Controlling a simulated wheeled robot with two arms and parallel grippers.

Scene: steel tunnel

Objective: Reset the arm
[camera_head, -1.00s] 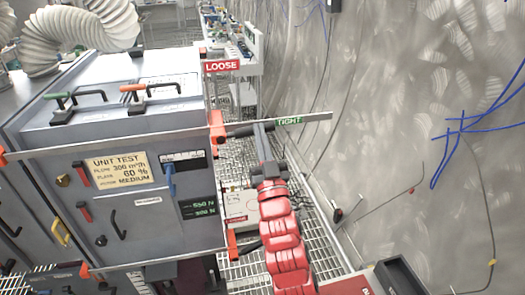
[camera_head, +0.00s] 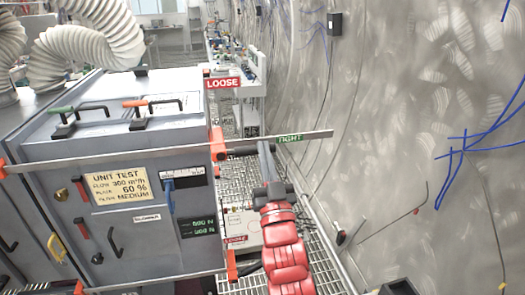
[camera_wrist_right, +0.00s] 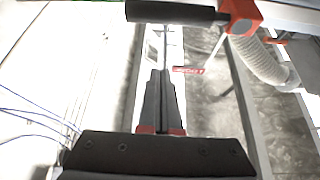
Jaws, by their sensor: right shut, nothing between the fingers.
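My right arm comes up from the bottom in red segments. Its grey right gripper (camera_head: 264,147) has its fingers together and nothing between them. The gripper points at the black handle (camera_head: 240,151) with an orange mount, at the right side of the grey cabinet (camera_head: 60,150). My left gripper does not show.
A long metal bar (camera_head: 110,156) crosses the cabinet front and sticks out right, past the green TIGHT label (camera_head: 290,139). A red LOOSE label (camera_head: 222,83) is above it. The curved steel wall (camera_head: 400,120) closes the right side, with grating (camera_head: 315,245) below.

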